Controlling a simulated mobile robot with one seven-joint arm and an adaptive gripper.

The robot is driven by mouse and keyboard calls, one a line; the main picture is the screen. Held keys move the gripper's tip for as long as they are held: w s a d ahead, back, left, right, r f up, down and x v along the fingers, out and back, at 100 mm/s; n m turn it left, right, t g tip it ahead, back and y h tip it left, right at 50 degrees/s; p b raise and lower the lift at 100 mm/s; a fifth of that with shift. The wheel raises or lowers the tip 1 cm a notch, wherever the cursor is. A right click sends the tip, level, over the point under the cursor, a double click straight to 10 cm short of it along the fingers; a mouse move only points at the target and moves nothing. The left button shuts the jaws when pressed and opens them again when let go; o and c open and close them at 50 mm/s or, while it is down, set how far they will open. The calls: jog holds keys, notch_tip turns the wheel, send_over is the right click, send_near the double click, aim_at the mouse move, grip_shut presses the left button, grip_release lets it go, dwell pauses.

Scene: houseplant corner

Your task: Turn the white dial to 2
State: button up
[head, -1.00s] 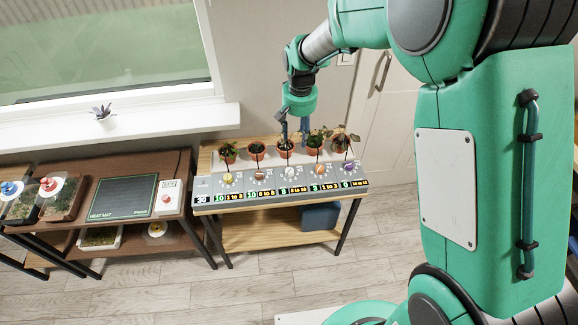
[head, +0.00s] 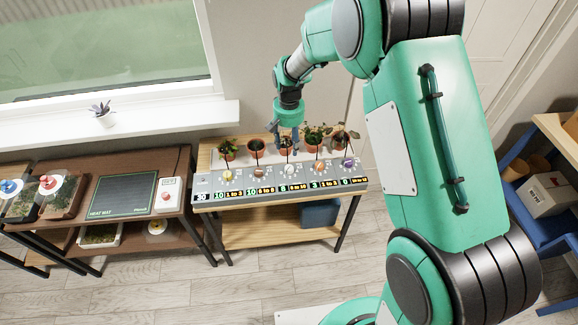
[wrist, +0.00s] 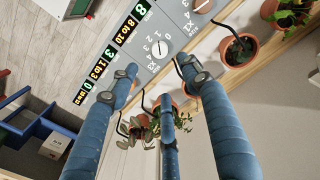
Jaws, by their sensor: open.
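The white dial (head: 289,170) is in the middle of a row of dials on the grey panel (head: 208,182). In the wrist view the white dial (wrist: 160,48) lies just ahead of my fingertips, with 0, 1, 2 and 3 printed around it and X3 beside it. Which number it points to is too small to tell. My gripper (head: 287,148) is over the pots behind the dial, pointing down. In the wrist view my gripper (wrist: 157,73) is open and empty, its blue fingers spread on either side of the dial's near side; contact is not visible.
Potted plants (head: 227,150) stand in a row behind the panel, close to my fingers. Neighbouring orange (head: 317,167) and brown (head: 259,174) dials flank the white one. A heat mat (head: 122,196) lies on the table to the left.

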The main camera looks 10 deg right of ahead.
aim_at(289, 168)
notch_tip(289, 168, down, 14)
jog(key=b, duration=0.2)
jog(key=shift+r+b, duration=0.25)
jog(key=shift+b, duration=0.05)
dwell(0.3)
jog(key=c, duration=1.2)
jog(key=shift+o, duration=0.2)
jog(key=shift+n, duration=0.4)
jog(key=n+p, duration=0.2)
jog(key=n, duration=0.1)
jog(key=shift+n+p, duration=0.5)
jog(key=shift+n, duration=1.5)
